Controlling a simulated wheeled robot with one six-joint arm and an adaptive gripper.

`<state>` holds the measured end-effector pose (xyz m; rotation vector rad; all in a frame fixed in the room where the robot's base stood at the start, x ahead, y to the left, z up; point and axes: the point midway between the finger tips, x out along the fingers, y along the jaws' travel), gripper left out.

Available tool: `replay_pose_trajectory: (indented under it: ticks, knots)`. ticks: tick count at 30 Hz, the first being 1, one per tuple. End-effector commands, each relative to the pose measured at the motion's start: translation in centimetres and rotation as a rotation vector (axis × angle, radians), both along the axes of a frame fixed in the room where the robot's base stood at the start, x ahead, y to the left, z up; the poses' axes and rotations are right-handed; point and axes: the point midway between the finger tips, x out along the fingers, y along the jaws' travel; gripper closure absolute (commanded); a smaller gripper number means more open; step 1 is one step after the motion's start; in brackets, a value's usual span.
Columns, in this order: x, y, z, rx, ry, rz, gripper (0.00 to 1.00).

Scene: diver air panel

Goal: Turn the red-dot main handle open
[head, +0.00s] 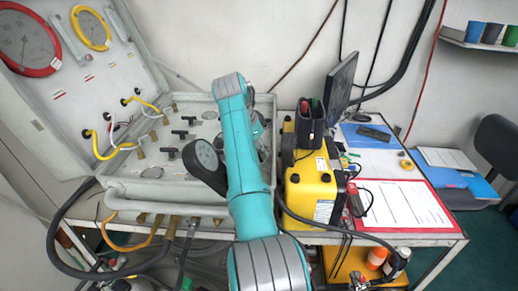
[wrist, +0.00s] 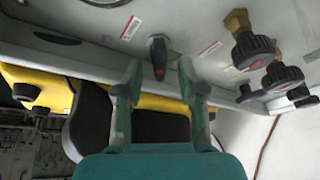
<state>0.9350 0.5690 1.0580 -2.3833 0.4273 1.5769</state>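In the wrist view, my gripper (wrist: 160,75) is open, its two fingers spread at the panel face. A small black handle (wrist: 158,55) stands out from the panel between and just beyond the fingertips. I cannot tell whether either finger touches it. A faint dark-red patch shows beside the right fingertip; I cannot tell whether it is the red dot. In the head view, my teal arm reaches over the right part of the grey air panel (head: 120,187) and hides my gripper and the handle there. Several other black handles (head: 182,133) show left of the arm.
Black round knobs on brass valves (wrist: 253,50) stand right of my gripper in the wrist view. A yellow case (head: 312,190) stands right of my arm. A red-bordered sheet (head: 405,205) lies on the table. Yellow hoses (head: 100,150) and large gauges (head: 27,42) are at left.

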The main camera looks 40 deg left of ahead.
Motion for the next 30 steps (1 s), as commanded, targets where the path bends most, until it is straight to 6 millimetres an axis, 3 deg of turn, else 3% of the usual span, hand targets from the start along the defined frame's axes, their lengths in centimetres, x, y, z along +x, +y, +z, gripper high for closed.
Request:
replay_pose_trajectory:
  ticks: [8, 13, 30]
  knots:
    - [0.04, -0.02, -0.14, 0.0, 0.0, 0.0, 0.61]
    - [0.04, -0.01, -0.11, 0.0, 0.0, 0.0, 1.0]
    - [0.04, -0.16, -0.13, 0.001, 0.0, 0.107, 1.0]
